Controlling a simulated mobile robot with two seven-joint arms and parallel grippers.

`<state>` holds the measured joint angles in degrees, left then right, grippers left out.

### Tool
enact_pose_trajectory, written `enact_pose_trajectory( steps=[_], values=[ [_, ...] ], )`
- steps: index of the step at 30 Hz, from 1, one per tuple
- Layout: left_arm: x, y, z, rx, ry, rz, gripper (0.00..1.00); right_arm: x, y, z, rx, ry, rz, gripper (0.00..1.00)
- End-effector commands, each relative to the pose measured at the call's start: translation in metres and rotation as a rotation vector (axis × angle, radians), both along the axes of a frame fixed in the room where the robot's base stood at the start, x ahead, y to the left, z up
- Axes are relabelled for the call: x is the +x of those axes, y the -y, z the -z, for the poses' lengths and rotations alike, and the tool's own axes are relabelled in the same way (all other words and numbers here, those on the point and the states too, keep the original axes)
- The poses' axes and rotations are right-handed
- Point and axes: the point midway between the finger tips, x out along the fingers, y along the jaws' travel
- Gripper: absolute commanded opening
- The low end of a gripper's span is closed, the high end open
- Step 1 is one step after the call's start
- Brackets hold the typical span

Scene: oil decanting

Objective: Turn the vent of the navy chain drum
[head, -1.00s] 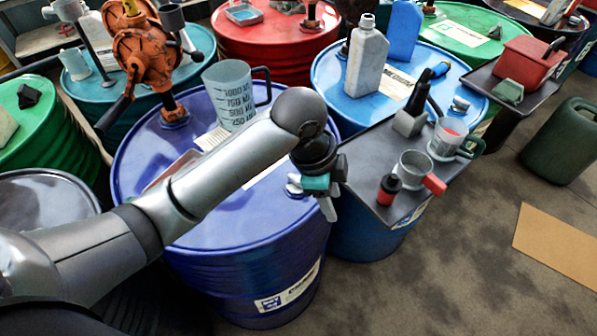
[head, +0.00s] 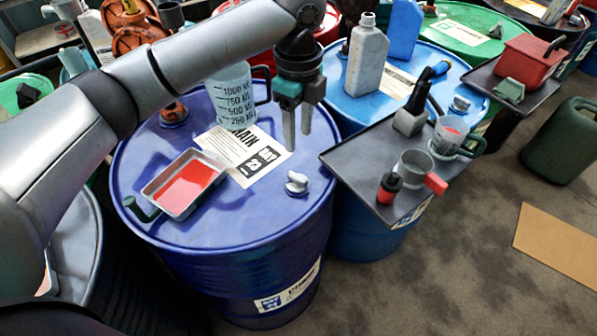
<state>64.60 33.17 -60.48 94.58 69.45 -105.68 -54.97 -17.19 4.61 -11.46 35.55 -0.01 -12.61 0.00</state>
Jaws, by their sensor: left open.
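The navy chain drum (head: 240,221) stands upright in the middle of the head view, with a white label on its top and a blue-and-white one on its side. Its vent, a small pale grey winged cap (head: 297,183), sits on the right part of the drum top and is fully visible. My left gripper (head: 298,140) hangs above the drum top, just behind the vent in the picture, fingers pointing down. It is open, empty and apart from the vent. My right gripper is not in view.
On the navy drum stand a metal pan of red liquid (head: 186,184) and a clear measuring jug (head: 232,98). A dark tray (head: 355,160) with cups adjoins at right. A white bottle (head: 367,60) stands on the light blue drum. Floor at right holds cardboard (head: 560,246).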

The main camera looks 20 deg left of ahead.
Motion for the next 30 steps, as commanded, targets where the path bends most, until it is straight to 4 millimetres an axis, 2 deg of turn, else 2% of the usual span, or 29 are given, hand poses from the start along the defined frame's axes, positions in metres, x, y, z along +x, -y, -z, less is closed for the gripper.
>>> enact_pose_trajectory(
  steps=[1,9,15,21,30],
  values=[
    [-0.001,-0.001,0.015,0.001,-0.004,-0.002,0.50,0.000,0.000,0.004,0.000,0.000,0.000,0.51],
    [-0.001,-0.001,0.074,0.001,-0.003,-0.002,0.50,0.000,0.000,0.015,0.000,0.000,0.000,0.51],
    [0.000,0.000,0.106,0.000,0.000,-0.001,0.50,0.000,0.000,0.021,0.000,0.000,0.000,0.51],
    [0.000,0.000,0.121,0.001,0.001,0.000,0.50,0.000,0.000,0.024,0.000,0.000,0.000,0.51],
    [0.000,0.000,0.122,0.001,0.001,0.000,0.50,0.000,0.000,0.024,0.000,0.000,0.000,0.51]
  ],
)
